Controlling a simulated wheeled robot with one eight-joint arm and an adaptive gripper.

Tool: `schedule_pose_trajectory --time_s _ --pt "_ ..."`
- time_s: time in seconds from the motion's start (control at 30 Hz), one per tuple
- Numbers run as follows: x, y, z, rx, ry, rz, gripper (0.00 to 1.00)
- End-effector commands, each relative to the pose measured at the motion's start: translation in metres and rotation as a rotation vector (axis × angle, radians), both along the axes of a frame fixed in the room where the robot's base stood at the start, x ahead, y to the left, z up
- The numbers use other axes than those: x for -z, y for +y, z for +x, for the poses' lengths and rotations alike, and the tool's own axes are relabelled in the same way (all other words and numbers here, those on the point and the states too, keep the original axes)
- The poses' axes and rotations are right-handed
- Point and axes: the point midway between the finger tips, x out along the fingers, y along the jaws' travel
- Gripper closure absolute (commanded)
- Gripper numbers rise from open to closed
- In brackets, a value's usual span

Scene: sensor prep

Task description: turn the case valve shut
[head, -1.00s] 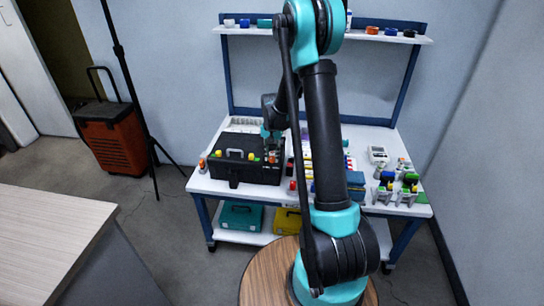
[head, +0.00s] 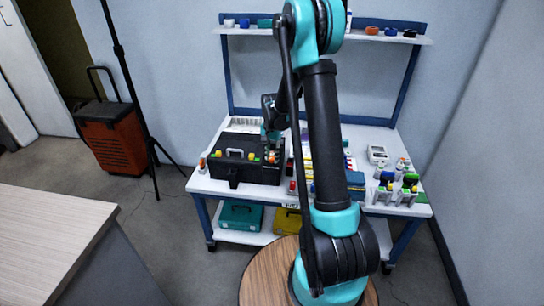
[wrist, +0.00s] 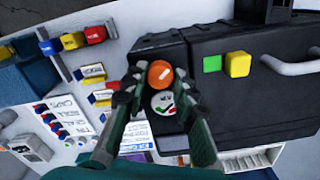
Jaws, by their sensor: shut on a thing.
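The black case (head: 232,172) stands on the left part of the white bench and fills the right of the wrist view (wrist: 240,100). Its valve is a round orange knob (wrist: 160,73) with a white line, near the case's end. A small white dial (wrist: 162,104) with red and green marks lies beside the knob. My gripper (wrist: 160,80) is shut on the orange knob, with one dark finger on each side of it. In the head view, my gripper (head: 272,144) is at the right end of the case, and its fingers are too small to make out.
A yellow latch button (wrist: 238,64) with a green square and a grey handle (wrist: 292,65) are on the case. Coloured parts and labelled cards crowd the bench (head: 204,184) beside it. A shelf (head: 250,31) runs above. An orange trolley case (head: 112,140) stands on the floor, left.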

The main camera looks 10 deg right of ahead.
Motion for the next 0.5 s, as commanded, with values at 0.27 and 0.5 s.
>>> schedule_pose_trajectory --time_s 0.27,0.5 --pt "-0.0001 0.0001 0.0001 -0.001 0.000 0.000 0.52" --pt "-0.0005 0.0001 -0.0001 -0.001 0.000 0.000 0.52"
